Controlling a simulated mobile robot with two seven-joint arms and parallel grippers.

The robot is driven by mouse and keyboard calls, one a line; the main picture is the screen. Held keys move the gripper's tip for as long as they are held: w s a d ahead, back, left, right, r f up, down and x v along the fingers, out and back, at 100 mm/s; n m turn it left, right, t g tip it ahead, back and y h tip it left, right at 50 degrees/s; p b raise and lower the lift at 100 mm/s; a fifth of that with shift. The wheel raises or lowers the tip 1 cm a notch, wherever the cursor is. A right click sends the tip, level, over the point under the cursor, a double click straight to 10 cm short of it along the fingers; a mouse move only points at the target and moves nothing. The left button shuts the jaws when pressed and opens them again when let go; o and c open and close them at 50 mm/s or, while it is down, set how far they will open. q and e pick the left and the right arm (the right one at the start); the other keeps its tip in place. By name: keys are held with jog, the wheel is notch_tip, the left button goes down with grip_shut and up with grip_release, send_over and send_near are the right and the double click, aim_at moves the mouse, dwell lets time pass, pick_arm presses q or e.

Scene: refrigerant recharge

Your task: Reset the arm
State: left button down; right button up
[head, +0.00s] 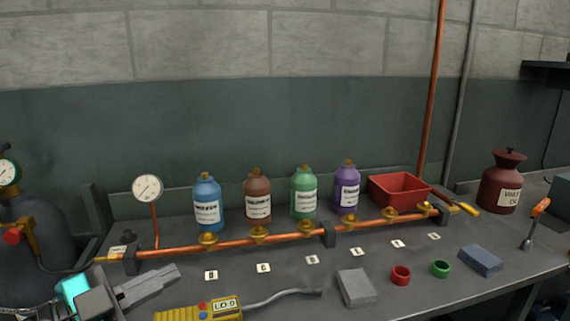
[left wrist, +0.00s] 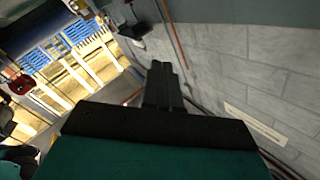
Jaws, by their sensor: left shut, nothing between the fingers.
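My left gripper (head: 174,271) comes in at the lower left of the head view, over the front left of the bench. Its grey fingers are together with nothing between them. In the left wrist view the dark fingers (left wrist: 163,68) also show closed, against a tilted view of wall and floor. My right gripper is in neither view.
The grey bench (head: 290,275) carries a copper manifold (head: 285,237) with brass valves, and blue (head: 207,210), brown, green and purple bottles behind it. A yellow leak detector (head: 200,310) lies near my left gripper. A red bin (head: 399,190) stands at the back right.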

pick_arm(q)
jog(key=w+a+n+t+y, duration=0.1)
jog(key=a+n+t+y, duration=0.6)
jog(key=n+y, duration=0.35)
jog(key=s+a+f+n+g+y, duration=0.2)
jog(key=f+n+g+y, duration=0.1)
jog(key=f, duration=0.3)
jog(key=s+a+f+n+g+y, duration=0.2)
jog(key=f+n+g+y, duration=0.1)
jog(key=f, duration=0.3)
jog(key=s+d+f+m+g+h, duration=0.1)
jog(key=s+d+f+g+h, duration=0.1)
jog(key=s+d+f+g, duration=0.45)
jog(key=s+d+f+m+g+h, duration=0.1)
jog(key=s+f+m+g+h, duration=0.1)
jog(key=s+f+g, duration=0.5)
jog(key=w+d+f+t+h, duration=0.1)
jog(key=w+d+f+t, duration=0.2)
jog(key=t, duration=0.7)
jog(key=shift+w+f+t, duration=0.35)
jog(key=shift+w+f, duration=1.05)
jog(key=shift+f, duration=0.8)
jog(key=shift+h, duration=0.25)
